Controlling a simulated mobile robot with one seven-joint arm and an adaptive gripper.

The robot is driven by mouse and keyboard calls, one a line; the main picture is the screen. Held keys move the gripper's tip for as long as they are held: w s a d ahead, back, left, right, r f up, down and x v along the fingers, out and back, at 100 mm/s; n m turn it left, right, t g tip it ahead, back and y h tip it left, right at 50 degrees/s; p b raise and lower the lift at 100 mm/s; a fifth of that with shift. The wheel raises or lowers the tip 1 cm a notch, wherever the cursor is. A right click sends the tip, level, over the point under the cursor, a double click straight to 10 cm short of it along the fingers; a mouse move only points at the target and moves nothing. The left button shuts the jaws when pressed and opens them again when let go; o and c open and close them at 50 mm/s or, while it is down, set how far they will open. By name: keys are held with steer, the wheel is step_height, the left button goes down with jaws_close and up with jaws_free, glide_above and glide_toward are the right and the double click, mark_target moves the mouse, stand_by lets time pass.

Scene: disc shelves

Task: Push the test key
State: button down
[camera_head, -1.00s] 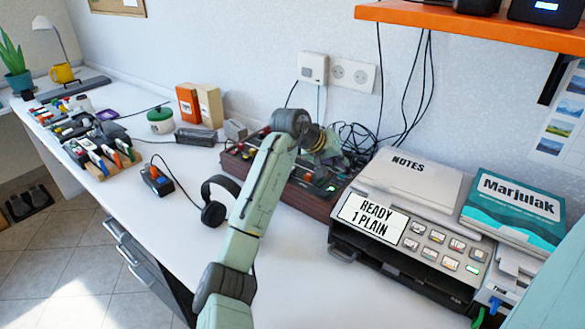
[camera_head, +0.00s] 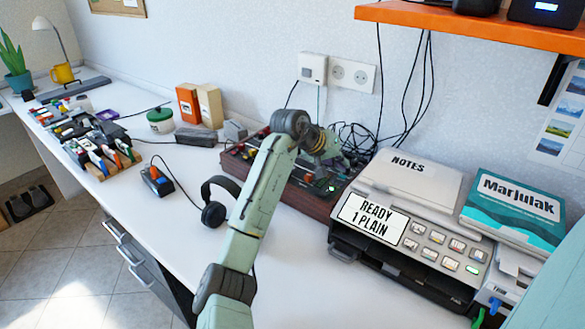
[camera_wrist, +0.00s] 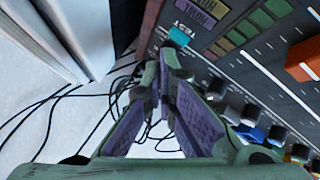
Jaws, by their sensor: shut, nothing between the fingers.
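The device with the test key is a dark control panel with reddish-brown sides (camera_head: 312,204), against the wall in the head view. In the wrist view the panel (camera_wrist: 225,60) fills the upper right. A small teal key (camera_wrist: 178,37) sits beside the printed word TEST near the panel's edge. My gripper (camera_wrist: 172,75) is shut and empty, with its fingertips just below the teal key in the picture. I cannot tell whether they touch it. In the head view my gripper (camera_head: 332,160) is over the panel's right part, and my arm hides some of the panel.
A printer with a READY 1 PLAIN display (camera_head: 372,217) stands right of the panel. Black cables (camera_head: 355,138) lie behind it. Headphones (camera_head: 215,205) are to the left. An orange shelf (camera_head: 470,25) overhangs at upper right. The front desk area is clear.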

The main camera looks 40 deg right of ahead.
mark_target(340, 175)
steer(key=shift+f, duration=0.15)
steer(key=shift+f, duration=0.25)
steer(key=shift+f, duration=0.3)
stand_by(0.5)
steer(key=shift+r, duration=0.1)
steer(key=shift+r+p, duration=0.65)
steer(key=shift+p, duration=0.35)
steer(key=shift+r, duration=0.1)
step_height(340, 175, up, 4)
steer(key=p, duration=0.3)
steer(key=shift+p, duration=0.35)
steer(key=shift+r, duration=0.9)
